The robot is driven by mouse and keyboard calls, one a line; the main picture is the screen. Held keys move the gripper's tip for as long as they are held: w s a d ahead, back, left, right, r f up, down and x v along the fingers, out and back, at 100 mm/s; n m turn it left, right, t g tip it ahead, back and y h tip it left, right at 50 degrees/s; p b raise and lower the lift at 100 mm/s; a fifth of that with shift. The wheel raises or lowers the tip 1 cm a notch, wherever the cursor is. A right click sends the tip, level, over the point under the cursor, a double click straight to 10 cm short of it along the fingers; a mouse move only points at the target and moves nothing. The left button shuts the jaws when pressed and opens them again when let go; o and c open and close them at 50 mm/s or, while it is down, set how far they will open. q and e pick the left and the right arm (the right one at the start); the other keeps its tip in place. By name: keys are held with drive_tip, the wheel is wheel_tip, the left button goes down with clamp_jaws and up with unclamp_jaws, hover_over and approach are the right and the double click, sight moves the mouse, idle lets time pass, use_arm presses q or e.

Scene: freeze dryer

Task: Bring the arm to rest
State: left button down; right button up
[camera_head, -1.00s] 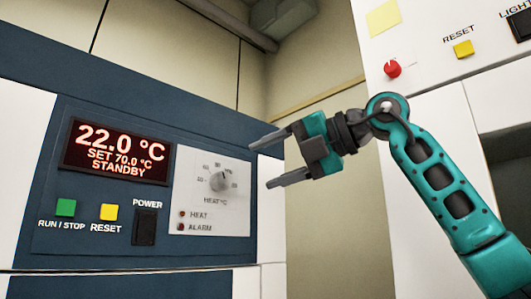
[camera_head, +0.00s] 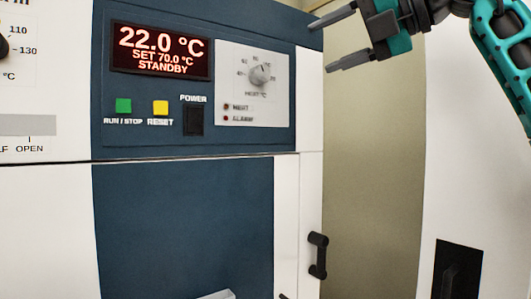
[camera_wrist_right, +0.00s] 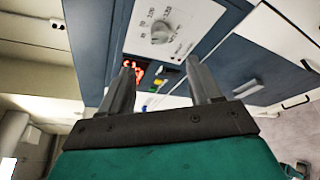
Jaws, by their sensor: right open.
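My right gripper (camera_head: 338,42) is at the upper right in the head view. Its two grey fingers are apart and nothing is between them. It is to the right of the dial panel and apart from it in the picture. In the right wrist view its fingers (camera_wrist_right: 162,90) point toward the dial panel, open and empty. My left gripper is not in view.
A blue control panel (camera_head: 101,90) carries a display (camera_head: 160,49) reading 22.0 °C, SET 70.0 °C, STANDBY. It has a green button (camera_head: 123,105), a yellow button (camera_head: 160,107), a black power switch (camera_head: 193,121) and a heat dial (camera_head: 260,75). A black door handle (camera_head: 318,255) sticks out below.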

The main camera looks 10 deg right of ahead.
drive_tip(key=w+a+f+n+g+y, duration=0.2)
drive_tip(key=a+f+g+y, duration=0.1)
drive_tip(key=a+f+y, duration=0.9)
drive_tip(key=d+f+m+t+h, duration=0.3)
drive_tip(key=d+f+m+h, duration=0.1)
drive_tip(key=f+m+h, duration=0.55)
drive_tip(key=d+f+m+t+h, duration=0.4)
drive_tip(key=f+m+h, duration=0.2)
drive_tip(key=f+m, duration=0.6)
drive_tip(key=d+f+m+t+h, duration=0.35)
drive_tip(key=f+m+h, duration=0.45)
drive_tip(key=f+m, duration=0.3)
drive_tip(key=s+d+f+g, duration=0.2)
drive_tip(key=s+f+g, duration=0.4)
drive_tip(key=f, duration=0.6)
drive_tip(key=s+a+f+g+y, duration=0.1)
drive_tip(key=s+f+g, duration=0.5)
drive_tip(key=s, duration=0.6)
drive_tip(key=s+f+g, duration=0.4)
drive_tip(key=s+f, duration=0.3)
drive_tip(key=s, duration=0.4)
drive_tip(key=w+a+f+t+y, duration=0.2)
drive_tip(key=w+a+f+t, duration=0.1)
drive_tip(key=w+f+t, duration=0.4)
wheel_tip(320, 180, down, 2)
drive_tip(key=shift+w+a+f+t, duration=0.1)
drive_tip(key=shift+w+a+t, duration=0.05)
drive_tip(key=shift+w+t, duration=0.2)
